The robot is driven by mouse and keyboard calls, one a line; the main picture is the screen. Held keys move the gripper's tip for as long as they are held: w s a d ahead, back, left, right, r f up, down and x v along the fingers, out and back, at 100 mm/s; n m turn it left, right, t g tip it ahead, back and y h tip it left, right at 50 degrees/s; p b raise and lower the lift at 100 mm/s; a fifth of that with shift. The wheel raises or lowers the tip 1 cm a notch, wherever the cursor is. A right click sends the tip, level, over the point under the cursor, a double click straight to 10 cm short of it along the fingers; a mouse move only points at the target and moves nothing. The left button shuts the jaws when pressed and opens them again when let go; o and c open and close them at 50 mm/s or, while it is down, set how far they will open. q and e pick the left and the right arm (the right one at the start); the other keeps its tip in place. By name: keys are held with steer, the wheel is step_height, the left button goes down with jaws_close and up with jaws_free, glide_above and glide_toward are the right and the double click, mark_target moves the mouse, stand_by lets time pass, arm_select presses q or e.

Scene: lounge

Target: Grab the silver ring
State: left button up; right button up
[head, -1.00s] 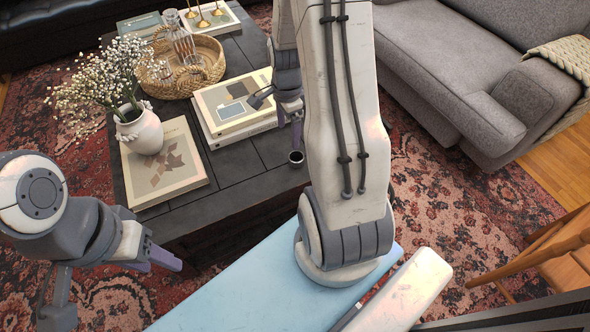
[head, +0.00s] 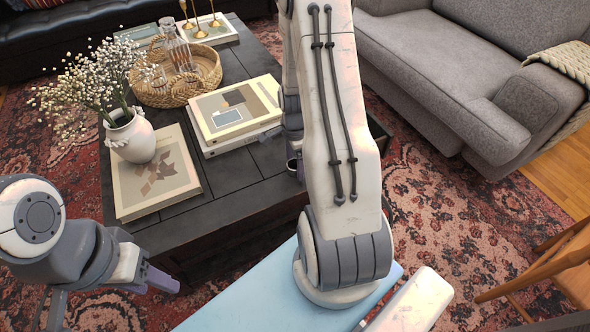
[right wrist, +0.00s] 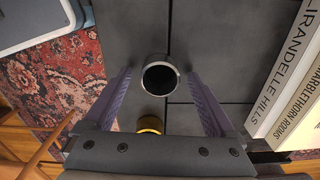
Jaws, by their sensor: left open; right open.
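The silver ring (right wrist: 159,76) stands on the dark table top in the right wrist view, with a bright rim and a dark inside. My right gripper (right wrist: 158,84) is open, with one purple finger on each side of the ring and a gap on both sides. In the head view the ring (head: 292,165) is a small dark round shape at the table's near right, partly hidden by my right arm and gripper (head: 299,168). My left gripper (head: 160,280) is open and empty at the lower left, in front of the table.
A gold ring (right wrist: 150,124) sits close to the silver one, partly hidden by my gripper body. Stacked books (head: 235,110) lie left of the ring. A white flower vase (head: 131,140), a flat book (head: 150,185) and a woven tray (head: 205,85) occupy the table (head: 235,185).

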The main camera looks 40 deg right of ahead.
jaws_close()
steer(key=shift+r, duration=0.1)
steer(key=shift+r+p, duration=0.3)
steer(key=shift+r, duration=0.15)
step_height(320, 180, up, 4)
steer(key=shift+f+p, duration=0.15)
steer(key=shift+p, duration=0.75)
steer(key=s+a+r+b, duration=0.4)
steer(key=s+r+b, duration=0.2)
steer(key=s, duration=0.4)
steer(key=shift+s+a+r+b, duration=0.15)
steer(key=shift+s+a+b, duration=0.1)
steer(key=shift+s+b, duration=0.2)
